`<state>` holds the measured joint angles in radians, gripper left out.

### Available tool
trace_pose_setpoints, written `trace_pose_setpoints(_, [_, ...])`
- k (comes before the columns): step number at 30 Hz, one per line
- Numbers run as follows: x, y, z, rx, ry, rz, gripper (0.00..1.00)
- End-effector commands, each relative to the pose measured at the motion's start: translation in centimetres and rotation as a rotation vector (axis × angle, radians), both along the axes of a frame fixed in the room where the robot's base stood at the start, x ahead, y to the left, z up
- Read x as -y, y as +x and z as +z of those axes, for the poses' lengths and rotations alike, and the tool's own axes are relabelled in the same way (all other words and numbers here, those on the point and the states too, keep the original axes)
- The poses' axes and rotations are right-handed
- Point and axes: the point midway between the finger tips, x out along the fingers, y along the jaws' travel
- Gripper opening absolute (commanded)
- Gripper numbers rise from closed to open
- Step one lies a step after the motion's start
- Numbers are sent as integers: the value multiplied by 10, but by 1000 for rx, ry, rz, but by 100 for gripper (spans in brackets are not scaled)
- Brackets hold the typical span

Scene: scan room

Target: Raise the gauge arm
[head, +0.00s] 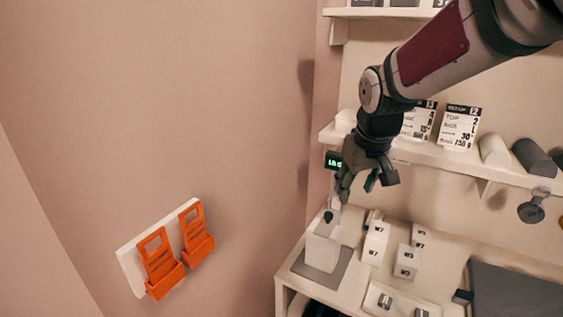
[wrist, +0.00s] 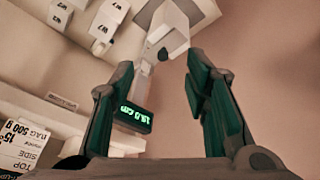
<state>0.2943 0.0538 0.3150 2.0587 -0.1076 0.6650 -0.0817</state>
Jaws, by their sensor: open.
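The gauge stands at the left end of the counter, with a white block body (head: 322,248) on a grey mat. A black knob (head: 328,216) sits near its top. A small display with green digits (head: 333,160) shows above it, beside my gripper. In the wrist view the gauge body (wrist: 166,28), the black knob (wrist: 163,54) and a slim pale arm (wrist: 145,75) leading to the display (wrist: 136,114) are visible. My gripper (head: 356,185) is open above the gauge. In the wrist view its two green-padded fingers (wrist: 158,64) stand apart, with the pale arm between them, nearer the left finger. Contact cannot be told.
Small white labelled boxes (head: 375,243) stand right of the gauge. A shelf (head: 440,156) with labelled cards and cylinders runs behind my gripper. A dark grey panel (head: 515,290) lies at right. Orange tags (head: 159,262) hang on the left wall.

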Motion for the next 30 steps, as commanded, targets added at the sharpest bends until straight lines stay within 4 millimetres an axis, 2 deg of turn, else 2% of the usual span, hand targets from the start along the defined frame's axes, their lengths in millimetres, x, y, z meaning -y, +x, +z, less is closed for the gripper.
trace_pose_setpoints(3, [2, 31, -17, -5, 33, 18, 42])
trace_pose_setpoints(6, [2, 54, -30, 1, 60, 32, 42])
trace_pose_setpoints(10, [3, 74, -43, 9, 91, 41, 42])
trace_pose_setpoints(20, [2, 92, -64, 15, 111, 48, 42])
trace_pose_setpoints(30, [-3, 114, -123, 12, 110, 48, 42])
